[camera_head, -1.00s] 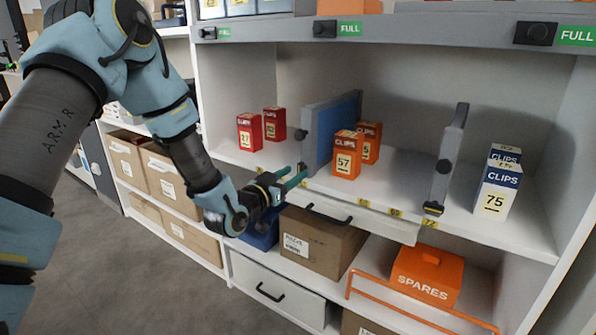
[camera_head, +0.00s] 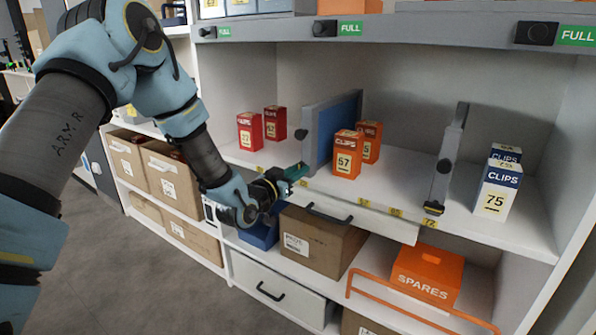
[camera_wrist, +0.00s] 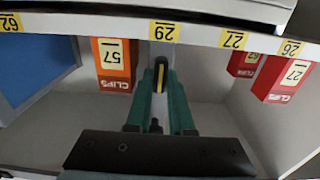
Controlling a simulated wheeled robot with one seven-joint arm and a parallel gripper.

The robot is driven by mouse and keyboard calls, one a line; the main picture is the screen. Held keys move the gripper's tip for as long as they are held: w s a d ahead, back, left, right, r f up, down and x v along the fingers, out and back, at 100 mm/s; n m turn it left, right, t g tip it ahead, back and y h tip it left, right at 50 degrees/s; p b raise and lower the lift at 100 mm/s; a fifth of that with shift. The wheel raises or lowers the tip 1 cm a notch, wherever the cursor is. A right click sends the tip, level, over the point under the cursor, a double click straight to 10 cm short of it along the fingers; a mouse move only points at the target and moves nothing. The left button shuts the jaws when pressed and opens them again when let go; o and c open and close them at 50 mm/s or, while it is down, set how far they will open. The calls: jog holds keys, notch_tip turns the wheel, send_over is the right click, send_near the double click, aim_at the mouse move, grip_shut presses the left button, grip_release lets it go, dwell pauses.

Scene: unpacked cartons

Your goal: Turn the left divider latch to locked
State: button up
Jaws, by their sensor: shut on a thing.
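The left divider (camera_head: 312,137) stands upright on the middle shelf, grey with a blue panel. Its latch is at the foot of its front edge, mostly hidden by my gripper in the head view. In the wrist view the latch (camera_wrist: 160,73) is a dark knob with a yellow stripe, lying between the teal fingertips. My gripper (camera_head: 297,171) is shut on this latch; its fingers (camera_wrist: 161,82) run along both sides of it. The stripe points roughly along the fingers in the wrist view. I cannot read a locked or unlocked mark.
Orange clips boxes (camera_head: 347,155) stand close right of the divider, red boxes (camera_head: 249,132) to its left. A right divider (camera_head: 446,160) with its own latch (camera_head: 434,208) stands farther right, beside a blue-white box (camera_head: 497,190). Below are a brown carton (camera_head: 318,240) and an orange spares box (camera_head: 427,275).

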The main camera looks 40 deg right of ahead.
jog(key=shift+f+m+b, duration=0.1)
jog(key=shift+m+b, duration=0.2)
jog(key=shift+b, duration=0.1)
grip_shut()
jog(key=m+b, duration=0.5)
jog(key=b, duration=0.1)
jog(key=m+b, duration=0.6)
jog(key=b, duration=0.1)
jog(key=m+b, duration=0.6)
jog(key=shift+s+f+b, duration=0.2)
jog(key=shift+s+b, duration=0.1)
jog(key=shift+b, duration=0.05)
jog(key=shift+m, duration=0.3)
jog(key=o, duration=0.8)
grip_release()
jog(key=shift+r, duration=0.1)
jog(key=shift+c, duration=0.2)
